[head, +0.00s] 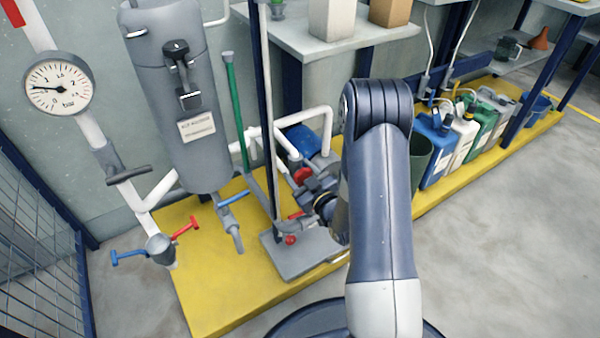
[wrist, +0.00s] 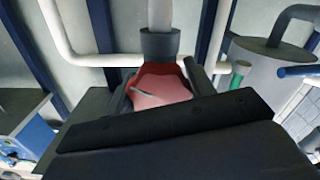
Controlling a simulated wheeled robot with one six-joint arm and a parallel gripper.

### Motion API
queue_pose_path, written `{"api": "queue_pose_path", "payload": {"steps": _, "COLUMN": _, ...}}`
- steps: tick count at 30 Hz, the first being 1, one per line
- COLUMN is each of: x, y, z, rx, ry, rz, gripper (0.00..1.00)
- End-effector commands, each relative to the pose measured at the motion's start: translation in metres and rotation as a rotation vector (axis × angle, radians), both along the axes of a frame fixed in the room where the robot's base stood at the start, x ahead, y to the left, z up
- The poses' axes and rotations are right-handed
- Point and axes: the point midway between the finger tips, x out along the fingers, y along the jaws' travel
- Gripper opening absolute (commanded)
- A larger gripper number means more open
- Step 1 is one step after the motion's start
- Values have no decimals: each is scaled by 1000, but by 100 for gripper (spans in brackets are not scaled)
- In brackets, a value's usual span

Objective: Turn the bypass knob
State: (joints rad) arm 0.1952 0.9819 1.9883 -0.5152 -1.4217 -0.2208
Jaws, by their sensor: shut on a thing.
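The bypass knob, as I take it, is a red knob (head: 302,175) at the end of a white pipe with a dark collar, low behind the yellow platform's middle in the head view. In the wrist view the red knob (wrist: 163,82) sits between the dark jaws, just below the grey collar. My gripper (head: 311,186) is shut on it; in the head view my arm hides part of the gripper. In the wrist view the dark gripper body (wrist: 165,122) covers the knob's lower part. A light pointer-like line shows on the knob; its setting is unclear.
A grey post on a base plate (head: 300,258) stands close to my gripper. A grey cylinder tank (head: 190,150) and a pressure gauge (head: 59,83) are at left. Blue and red valve handles (head: 186,227) are at the lower left. Jugs (head: 434,150) line the platform at right.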

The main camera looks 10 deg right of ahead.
Motion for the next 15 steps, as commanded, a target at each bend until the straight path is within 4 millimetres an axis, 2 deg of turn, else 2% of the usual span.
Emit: {"api": "queue_pose_path", "payload": {"steps": 15, "x": 0, "y": 0, "z": -1, "rx": 328, "ry": 108, "rz": 0, "gripper": 28}}
